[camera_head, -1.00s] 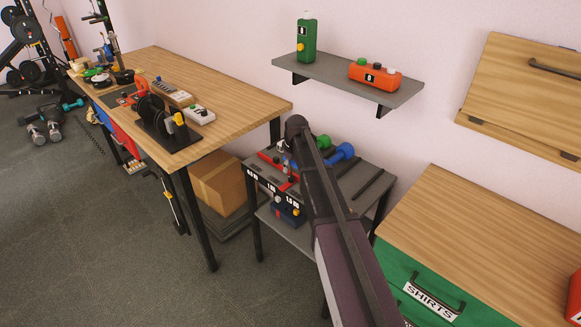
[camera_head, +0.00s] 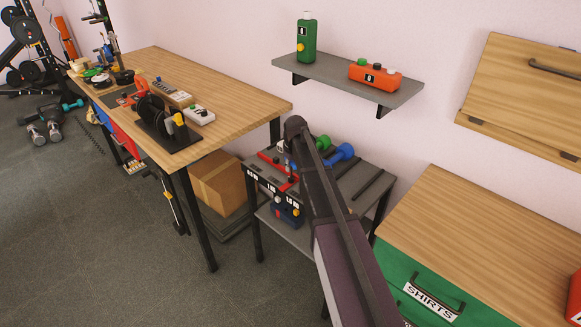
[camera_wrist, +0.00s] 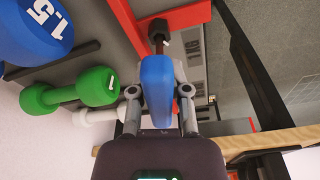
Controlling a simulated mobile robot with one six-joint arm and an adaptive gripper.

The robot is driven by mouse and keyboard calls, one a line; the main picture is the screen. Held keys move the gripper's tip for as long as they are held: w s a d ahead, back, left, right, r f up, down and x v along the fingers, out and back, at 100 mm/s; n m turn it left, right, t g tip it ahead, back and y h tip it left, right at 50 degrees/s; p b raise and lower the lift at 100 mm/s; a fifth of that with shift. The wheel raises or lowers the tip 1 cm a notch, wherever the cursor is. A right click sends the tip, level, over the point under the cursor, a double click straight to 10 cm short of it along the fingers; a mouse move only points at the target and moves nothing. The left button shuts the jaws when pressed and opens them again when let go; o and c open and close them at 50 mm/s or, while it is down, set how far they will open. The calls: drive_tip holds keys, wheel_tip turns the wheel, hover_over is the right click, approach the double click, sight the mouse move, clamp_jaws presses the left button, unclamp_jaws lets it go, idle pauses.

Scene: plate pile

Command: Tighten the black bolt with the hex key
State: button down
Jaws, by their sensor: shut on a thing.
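In the wrist view, my gripper (camera_wrist: 160,92) is shut on a blue handle (camera_wrist: 157,88), which I take to be the hex key. In the head view, my arm covers part of the low grey rack, and neither bolt nor key shows clearly there.
Green (camera_wrist: 92,88) and blue (camera_wrist: 32,30) dumbbells lie close beside my gripper on the grey rack (camera_head: 352,180). A wooden workbench (camera_head: 240,98) stands left, a green-drawered cabinet (camera_head: 450,215) right. A wall shelf (camera_head: 340,78) hangs above. The floor in front is clear.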

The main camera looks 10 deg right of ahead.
drive_tip(key=m, duration=0.3)
drive_tip(key=shift+m+h, duration=0.3)
drive_tip(key=m, duration=0.4)
drive_tip(key=shift+h, duration=0.3)
drive_tip(key=m, duration=0.3)
drive_tip(key=shift+d+m, duration=0.1)
drive_tip(key=shift+m, duration=0.2)
drive_tip(key=shift+m+g+h, duration=0.3)
drive_tip(key=shift+m+h, duration=0.1)
drive_tip(key=shift+m, duration=1.4)
drive_tip(key=c, duration=0.5)
unclamp_jaws()
drive_tip(key=shift+r, duration=0.15)
